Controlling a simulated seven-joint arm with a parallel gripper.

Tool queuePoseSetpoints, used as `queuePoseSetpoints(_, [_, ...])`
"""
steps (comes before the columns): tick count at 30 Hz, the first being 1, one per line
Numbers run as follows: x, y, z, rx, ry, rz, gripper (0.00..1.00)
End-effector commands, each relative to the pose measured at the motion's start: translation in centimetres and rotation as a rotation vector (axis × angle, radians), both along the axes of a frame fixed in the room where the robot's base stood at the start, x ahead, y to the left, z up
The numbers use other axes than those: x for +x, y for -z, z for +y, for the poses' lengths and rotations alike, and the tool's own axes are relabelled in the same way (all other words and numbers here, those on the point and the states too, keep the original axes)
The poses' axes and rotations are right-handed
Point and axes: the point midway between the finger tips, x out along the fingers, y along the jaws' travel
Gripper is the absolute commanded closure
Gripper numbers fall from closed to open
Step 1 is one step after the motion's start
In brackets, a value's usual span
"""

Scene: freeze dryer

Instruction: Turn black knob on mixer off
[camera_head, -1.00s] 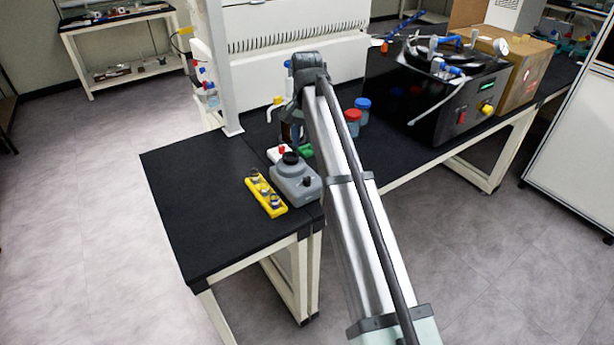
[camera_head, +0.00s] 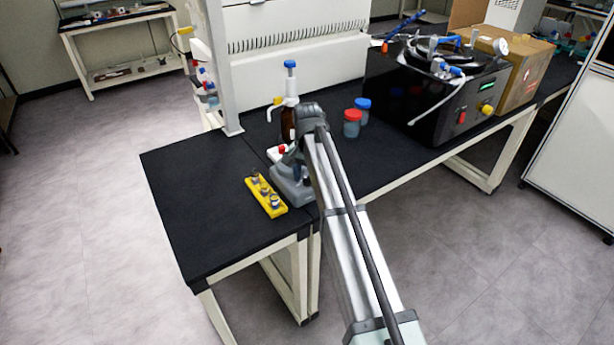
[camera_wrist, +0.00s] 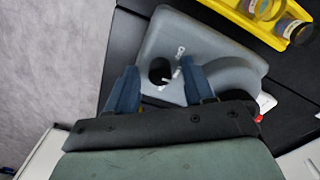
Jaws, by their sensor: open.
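The grey mixer (camera_head: 291,192) stands on the black bench, partly hidden behind my arm in the head view. In the wrist view the mixer (camera_wrist: 185,45) fills the middle, with its black knob (camera_wrist: 160,70) on the top face beside white lettering. My gripper (camera_wrist: 162,80) is open, with one blue finger on each side of the knob. Whether the fingers touch the knob cannot be told. The round grey part of the mixer lies behind the right finger. In the head view my gripper's fingers are mostly hidden by my arm, right over the mixer.
A yellow rack (camera_head: 266,196) with several vials stands close to the mixer's left. A brown bottle (camera_head: 288,124) with a pump top is behind it. Red-capped (camera_head: 352,123) and blue-capped (camera_head: 362,110) jars stand to the right. The bench's left part is clear.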

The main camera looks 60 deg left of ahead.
Motion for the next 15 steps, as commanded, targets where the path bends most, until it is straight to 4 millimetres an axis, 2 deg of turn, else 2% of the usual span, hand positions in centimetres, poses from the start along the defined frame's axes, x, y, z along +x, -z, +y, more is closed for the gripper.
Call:
queuePoseSetpoints(8, [0.0,0.09,0.0,0.0,0.0,0.0,0.47])
queuePoseSetpoints(15, [0.0,0.07,0.0,0.0,0.0,0.0,0.69])
